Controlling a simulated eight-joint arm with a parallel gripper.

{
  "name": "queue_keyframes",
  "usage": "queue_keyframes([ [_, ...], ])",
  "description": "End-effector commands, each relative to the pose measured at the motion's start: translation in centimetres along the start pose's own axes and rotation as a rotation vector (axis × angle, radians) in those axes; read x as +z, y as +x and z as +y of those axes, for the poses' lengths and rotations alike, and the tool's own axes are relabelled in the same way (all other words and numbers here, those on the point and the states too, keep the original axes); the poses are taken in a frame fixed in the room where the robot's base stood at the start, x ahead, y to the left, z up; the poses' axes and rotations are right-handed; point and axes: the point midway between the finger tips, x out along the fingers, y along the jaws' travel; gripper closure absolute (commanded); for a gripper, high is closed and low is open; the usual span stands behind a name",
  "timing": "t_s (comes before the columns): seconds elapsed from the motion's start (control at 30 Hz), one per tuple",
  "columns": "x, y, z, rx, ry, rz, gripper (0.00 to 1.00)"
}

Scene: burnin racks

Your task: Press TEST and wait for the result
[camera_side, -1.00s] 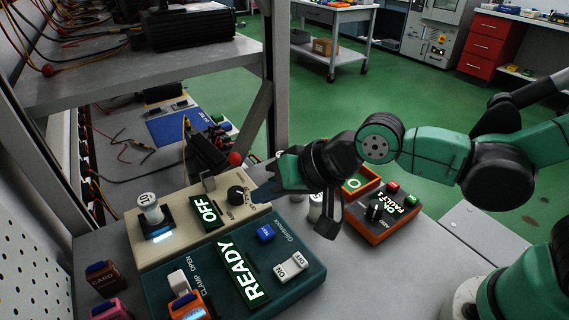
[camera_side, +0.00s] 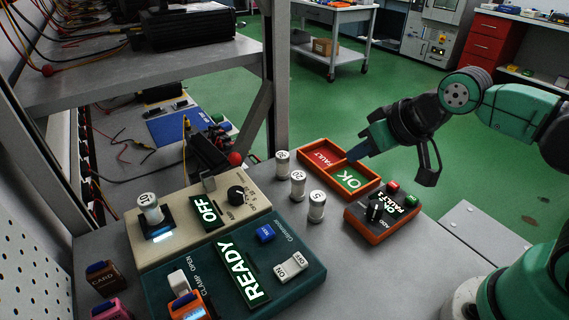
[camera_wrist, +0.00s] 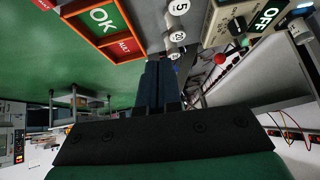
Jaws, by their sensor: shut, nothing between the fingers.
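The blue TEST button (camera_side: 265,232) sits on the dark teal tester (camera_side: 222,296), right of its lit display (camera_side: 243,273), which reads READY. A white ON/OFF switch (camera_side: 289,265) and a white lever (camera_side: 179,283) by the words CLAMP OPEN are on the same tester. My gripper (camera_side: 354,155) is shut and empty, over the red-and-green sorting tray, well apart from the TEST button. In the wrist view its closed fingers (camera_wrist: 158,80) point up the picture.
The tray (camera_side: 324,147) has FAULT and OK sides. Three white cylinders (camera_side: 298,184) stand left of it. An orange box (camera_side: 383,214) with red and green buttons is in front. The beige unit (camera_side: 177,247) reads OFF.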

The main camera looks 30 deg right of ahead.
Motion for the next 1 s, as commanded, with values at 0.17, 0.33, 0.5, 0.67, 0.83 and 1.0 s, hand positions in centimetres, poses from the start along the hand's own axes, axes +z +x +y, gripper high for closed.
queue_keyframes([
  [0.17, 0.9, -1.0, 2.4, 0.065, -0.044, -0.022, 1.00],
  [0.33, 0.9, -1.1, 2.5, 0.068, -0.050, -0.024, 1.00],
  [0.5, 0.8, -1.1, 2.3, 0.064, -0.037, -0.028, 1.00],
  [0.67, -0.3, -1.3, 1.0, 0.046, 0.090, -0.074, 1.00],
  [0.83, -2.3, -1.7, -2.1, 0.047, 0.392, -0.195, 1.00],
  [1.0, -4.1, -1.8, -5.9, 0.123, 0.735, -0.326, 1.00],
])
